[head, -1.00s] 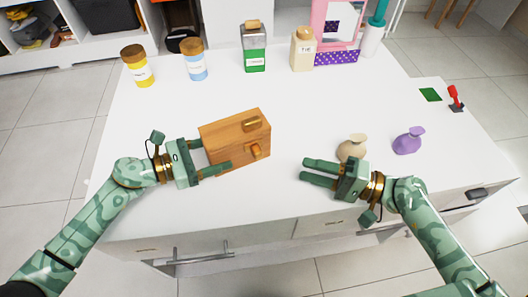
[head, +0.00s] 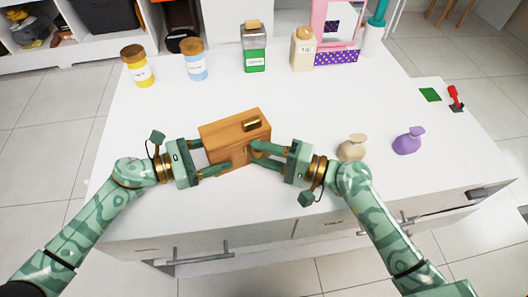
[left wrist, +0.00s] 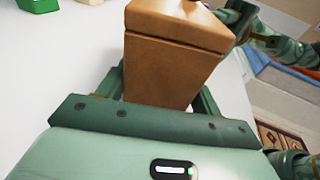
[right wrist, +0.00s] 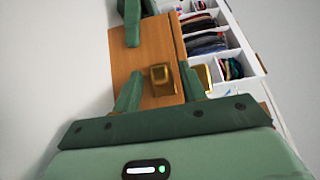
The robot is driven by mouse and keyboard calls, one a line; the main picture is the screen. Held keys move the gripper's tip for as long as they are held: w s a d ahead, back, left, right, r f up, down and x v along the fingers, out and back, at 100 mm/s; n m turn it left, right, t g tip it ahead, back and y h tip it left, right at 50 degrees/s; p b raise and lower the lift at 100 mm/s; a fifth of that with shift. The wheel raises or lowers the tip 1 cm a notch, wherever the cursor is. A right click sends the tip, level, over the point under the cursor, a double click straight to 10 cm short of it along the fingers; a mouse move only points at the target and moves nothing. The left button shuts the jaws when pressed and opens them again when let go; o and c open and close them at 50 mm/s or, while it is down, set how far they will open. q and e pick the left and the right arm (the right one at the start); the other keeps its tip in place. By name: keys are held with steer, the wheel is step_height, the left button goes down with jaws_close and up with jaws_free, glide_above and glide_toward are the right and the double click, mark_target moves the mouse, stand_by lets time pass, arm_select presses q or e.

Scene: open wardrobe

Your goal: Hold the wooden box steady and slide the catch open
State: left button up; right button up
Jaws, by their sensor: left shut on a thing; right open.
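The wooden box (head: 228,135) stands on the white table, with a brass piece (head: 252,124) on its upper part. My left gripper (head: 216,156) is shut on the box's left end; in the left wrist view the box (left wrist: 172,65) sits between the fingers. My right gripper (head: 257,152) is open at the box's right side, its fingers hiding much of the catch in the head view. In the right wrist view the catch (right wrist: 162,78) is a small brown block between the two open fingers. I cannot tell whether either finger touches it.
A beige pouch (head: 352,148) lies just beyond my right wrist, with a purple pouch (head: 408,140) to its right. Several jars and bottles, such as the green bottle (head: 253,50), stand along the back.

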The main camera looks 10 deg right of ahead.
jaws_close()
steer(key=shift+w+d, duration=0.25)
steer(key=shift+d, duration=0.6)
steer(key=shift+w+d, duration=0.25)
steer(key=shift+d, duration=0.6)
jaws_free()
steer(key=v, duration=1.2)
